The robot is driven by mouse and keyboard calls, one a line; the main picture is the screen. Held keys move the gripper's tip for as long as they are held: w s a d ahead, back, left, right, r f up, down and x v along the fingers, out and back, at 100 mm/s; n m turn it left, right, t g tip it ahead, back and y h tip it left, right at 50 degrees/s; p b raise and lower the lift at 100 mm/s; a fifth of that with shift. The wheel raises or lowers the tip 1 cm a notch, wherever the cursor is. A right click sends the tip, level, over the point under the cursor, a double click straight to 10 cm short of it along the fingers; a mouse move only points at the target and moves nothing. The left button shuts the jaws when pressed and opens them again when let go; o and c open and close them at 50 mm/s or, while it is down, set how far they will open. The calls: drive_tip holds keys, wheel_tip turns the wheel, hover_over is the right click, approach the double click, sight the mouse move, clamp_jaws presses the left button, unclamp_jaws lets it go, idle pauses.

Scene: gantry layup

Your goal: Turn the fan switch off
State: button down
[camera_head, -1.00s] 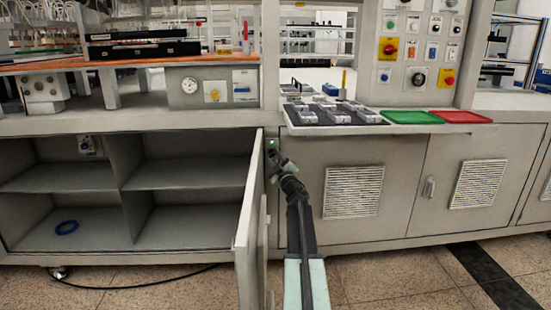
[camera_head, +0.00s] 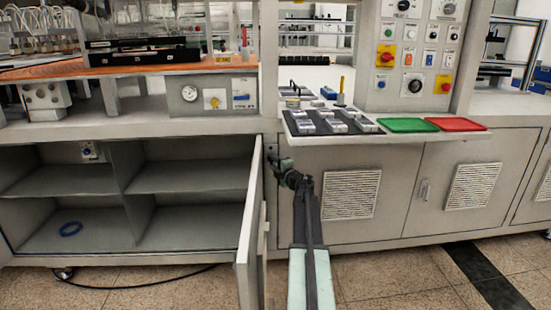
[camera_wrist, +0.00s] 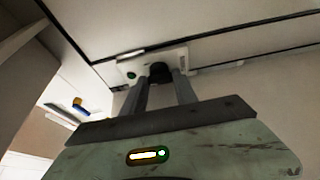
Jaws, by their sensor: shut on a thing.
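The fan switch (camera_wrist: 183,57) is a pale plate with a black knob (camera_wrist: 159,70) and a small dark green lamp (camera_wrist: 131,75), close up in the wrist view. My gripper (camera_wrist: 160,82) has its two fingers on either side of the knob and is shut on it. In the head view my gripper (camera_head: 274,164) is at the cabinet front, just right of the open door's hinge edge. There it hides most of the switch. No bright green lamp shows there now.
An open cabinet door (camera_head: 247,225) stands close to the left of my arm. Above is a ledge with a black parts tray (camera_head: 330,127), a green tray (camera_head: 407,125) and a red tray (camera_head: 456,124).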

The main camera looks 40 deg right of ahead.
drive_tip(key=n+p, duration=0.1)
drive_tip(key=n+g+p, duration=0.1)
drive_tip(key=n, duration=0.1)
drive_tip(key=n+g+p, duration=0.1)
drive_tip(key=p, duration=0.1)
drive_tip(key=shift+a+r+n, duration=0.25)
drive_tip(key=shift+r+n, duration=0.1)
drive_tip(key=shift+n, duration=0.05)
drive_tip(key=shift+w+f+n+g+p, duration=0.1)
drive_tip(key=shift+n+g+p, duration=0.6)
drive_tip(key=shift+n+p, duration=0.45)
drive_tip(key=shift+n, duration=0.25)
drive_tip(key=c, duration=1.2)
unclamp_jaws()
drive_tip(key=shift+f, duration=0.1)
drive_tip(key=shift+c, duration=0.2)
